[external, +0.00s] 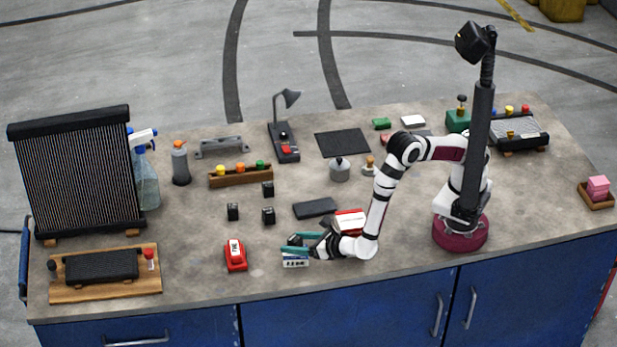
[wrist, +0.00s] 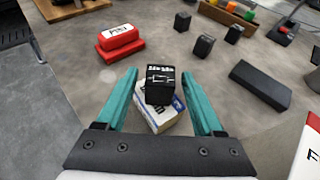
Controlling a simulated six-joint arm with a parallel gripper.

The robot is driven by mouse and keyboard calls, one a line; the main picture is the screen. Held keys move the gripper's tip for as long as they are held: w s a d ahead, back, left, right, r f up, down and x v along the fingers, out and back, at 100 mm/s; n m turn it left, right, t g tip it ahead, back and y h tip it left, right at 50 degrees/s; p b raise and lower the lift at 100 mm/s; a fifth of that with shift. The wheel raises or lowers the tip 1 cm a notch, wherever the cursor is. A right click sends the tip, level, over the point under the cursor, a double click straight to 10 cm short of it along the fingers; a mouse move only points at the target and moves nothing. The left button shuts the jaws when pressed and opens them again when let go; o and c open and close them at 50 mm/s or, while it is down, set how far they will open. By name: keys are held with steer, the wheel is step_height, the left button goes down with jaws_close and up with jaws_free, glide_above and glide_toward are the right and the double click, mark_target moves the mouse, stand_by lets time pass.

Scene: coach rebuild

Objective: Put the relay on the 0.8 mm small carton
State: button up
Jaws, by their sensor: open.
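A black block-shaped relay (wrist: 161,86) with white markings on its top stands between my open fingers in the wrist view. It appears to rest on a small white and blue carton (wrist: 150,119), which lies at an angle under it. My gripper (wrist: 158,76) has its two teal fingers spread, one on each side of the relay, with visible gaps. In the external view my gripper (external: 299,240) is low over the small carton (external: 295,259) near the bench's front edge. The relay is hard to make out there.
A red carton (external: 235,256) lies left of my gripper. Several black relays, including one relay (external: 233,211), stand behind it. A dark flat block (external: 315,208) and a white and red carton (external: 350,217) are close behind and right. Bare bench lies between the red and small cartons.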

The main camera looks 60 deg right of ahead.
steer(key=v, duration=1.1)
steer(key=w+d+r+m+g+h, duration=0.2)
steer(key=w+d+r+m+h, duration=0.15)
steer(key=d+m, duration=0.4)
steer(key=w+d+r+m+g+h, duration=0.2)
steer(key=d+r+m+h, duration=0.25)
steer(key=d, duration=0.55)
steer(key=s+d+r+m+g, duration=0.1)
steer(key=s+d+m+g, duration=0.15)
steer(key=d+m, duration=0.3)
steer(key=s+d+r+m+g, duration=0.1)
steer(key=d+m+g, duration=0.3)
steer(key=d, duration=0.2)
steer(key=s+d+r+m+g+y, duration=0.2)
steer(key=s+m+y, duration=0.7)
steer(key=m, duration=1.1)
steer(key=s+r+g, duration=0.1)
steer(key=s, duration=0.3)
steer(key=shift+y, duration=0.4)
